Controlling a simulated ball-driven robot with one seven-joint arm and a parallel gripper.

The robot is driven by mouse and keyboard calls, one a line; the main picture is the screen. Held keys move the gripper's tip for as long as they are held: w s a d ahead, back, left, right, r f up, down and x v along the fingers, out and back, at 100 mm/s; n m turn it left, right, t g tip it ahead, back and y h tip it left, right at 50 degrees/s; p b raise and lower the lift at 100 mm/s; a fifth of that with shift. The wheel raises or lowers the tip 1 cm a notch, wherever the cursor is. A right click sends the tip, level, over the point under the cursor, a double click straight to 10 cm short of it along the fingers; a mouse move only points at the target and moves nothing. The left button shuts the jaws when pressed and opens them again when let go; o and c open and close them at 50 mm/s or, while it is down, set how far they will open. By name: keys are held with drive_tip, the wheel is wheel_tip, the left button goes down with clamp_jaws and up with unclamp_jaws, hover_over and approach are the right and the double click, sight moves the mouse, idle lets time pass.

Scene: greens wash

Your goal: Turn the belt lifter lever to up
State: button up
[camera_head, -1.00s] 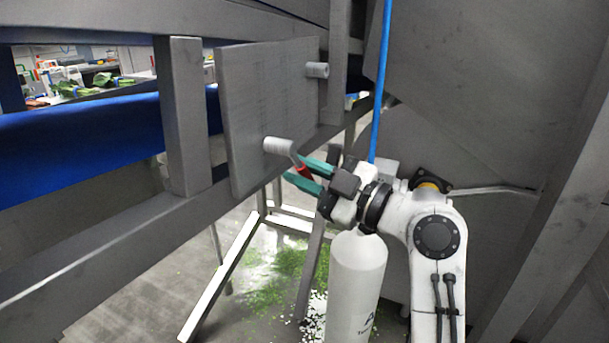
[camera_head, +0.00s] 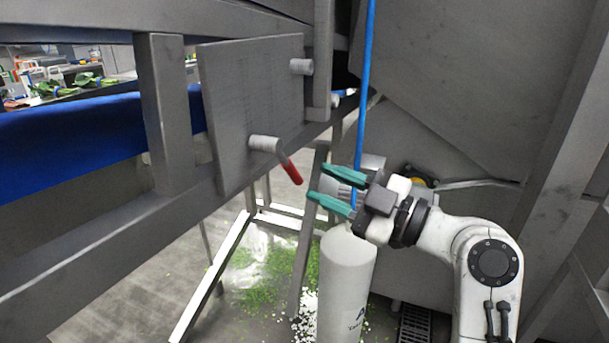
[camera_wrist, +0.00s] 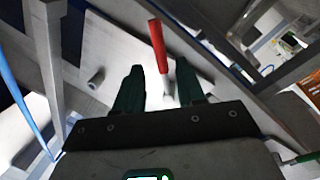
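The belt lifter lever has a grey hub on a grey plate (camera_head: 235,90) and a red grip (camera_head: 290,170) that points down and to the right in the head view. My gripper (camera_head: 320,183) has green fingers. They are spread open and empty, a short gap to the right of the red grip. In the wrist view the red grip (camera_wrist: 158,42) lies beyond the fingertips, and the lever's grey arm shows between the green fingers (camera_wrist: 160,75). The fingers do not appear to touch the lever.
A second grey stub (camera_head: 301,66) sticks out at the plate's upper right. A blue vertical pipe (camera_head: 364,90) stands behind my gripper. Grey frame beams (camera_head: 165,110) and a blue belt (camera_head: 70,135) are at left. Green scraps (camera_head: 262,290) lie on the floor.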

drive_tip(key=shift+v, duration=1.9)
